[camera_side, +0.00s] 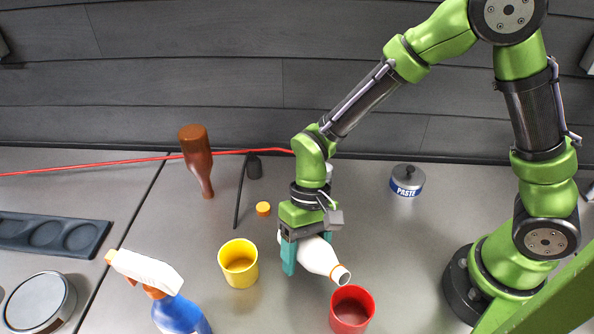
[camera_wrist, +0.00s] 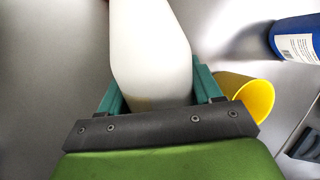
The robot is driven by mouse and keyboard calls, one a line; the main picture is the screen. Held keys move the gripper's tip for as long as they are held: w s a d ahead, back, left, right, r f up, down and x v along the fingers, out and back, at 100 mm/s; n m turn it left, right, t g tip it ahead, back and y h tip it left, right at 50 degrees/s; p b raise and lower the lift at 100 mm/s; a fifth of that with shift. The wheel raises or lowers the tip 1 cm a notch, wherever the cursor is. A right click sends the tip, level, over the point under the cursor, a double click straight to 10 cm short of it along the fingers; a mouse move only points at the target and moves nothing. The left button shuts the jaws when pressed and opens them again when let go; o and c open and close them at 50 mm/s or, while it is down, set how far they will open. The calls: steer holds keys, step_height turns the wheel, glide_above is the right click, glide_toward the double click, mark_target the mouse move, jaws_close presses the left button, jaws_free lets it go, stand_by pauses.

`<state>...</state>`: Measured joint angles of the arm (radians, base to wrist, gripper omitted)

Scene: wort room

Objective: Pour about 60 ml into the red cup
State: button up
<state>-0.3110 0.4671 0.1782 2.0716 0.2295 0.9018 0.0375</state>
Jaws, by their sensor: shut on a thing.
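The red cup (camera_side: 352,311) stands upright at the bottom middle of the side view. Dark reddish-brown shows inside it; I cannot tell whether that is liquid. My gripper (camera_side: 307,254) is shut on a white bottle (camera_side: 318,257), with a teal finger on either side. The bottle is tilted, its open mouth low and pointing right, just above the red cup's rim. No stream shows at the mouth. In the wrist view the white bottle (camera_wrist: 150,50) lies between the fingers of my gripper (camera_wrist: 160,92). The red cup is not visible there.
A yellow cup (camera_side: 239,264) stands left of my gripper. A spray bottle (camera_side: 165,290), a round tin (camera_side: 40,303) and a dark tray (camera_side: 50,236) are further left. A brown bottle (camera_side: 196,160), an orange cap (camera_side: 263,209) and a paste jar (camera_side: 407,181) stand behind. A red cable crosses the back.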

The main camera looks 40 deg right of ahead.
mark_target(319, 265)
stand_by(0.8)
steer(key=shift+s+r+g, duration=0.2)
steer(key=shift+s+g, duration=0.05)
steer(key=shift+g, duration=0.45)
steer(key=shift+s+f+m+g+y, duration=0.3)
steer(key=shift+s+f+g, duration=0.2)
steer(key=shift+g, duration=0.4)
steer(key=shift+s+a+r+g, duration=0.15)
steer(key=shift+s+r+g, duration=0.2)
steer(key=shift+s+g, duration=0.4)
steer(key=shift+s+r+m+g+y, duration=0.1)
steer(key=shift+s+m+g+y, duration=0.1)
steer(key=shift+g, duration=0.35)
steer(key=shift+s+r+m+g+y, duration=0.1)
steer(key=shift+g+y, duration=0.1)
steer(key=shift+g, duration=0.3)
steer(key=g, duration=0.2)
steer(key=shift+w+r+g+y, duration=0.1)
steer(key=shift+r+g+y, duration=0.1)
steer(key=shift+g+y, duration=0.1)
steer(key=m+g+y, duration=0.1)
steer(key=g, duration=0.3)
steer(key=shift+r, duration=0.2)
